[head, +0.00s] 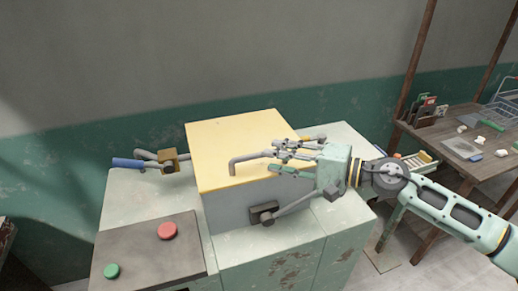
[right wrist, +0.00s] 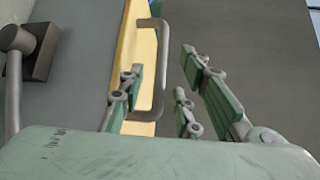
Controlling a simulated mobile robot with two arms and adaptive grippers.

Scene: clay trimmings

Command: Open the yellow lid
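The yellow lid (head: 235,135) lies flat and closed on a grey box on top of the machine. A grey bar handle (head: 246,158) stands at its front part; the right wrist view shows this handle (right wrist: 158,65) beside the lid's yellow edge (right wrist: 136,60). My right gripper (head: 277,157) comes in from the right over the lid's right edge. Its fingers are open in the right wrist view (right wrist: 162,92), with the handle between them in that picture. I see gaps on both sides and cannot tell whether it touches. The fingers hide the handle's right end. My left gripper is not in view.
A lever with a blue grip (head: 128,163) sits left of the box. A dark block with a lever (head: 264,212) is on the box's front. A panel (head: 150,250) has red and green buttons. A cluttered wooden table (head: 455,175) stands right.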

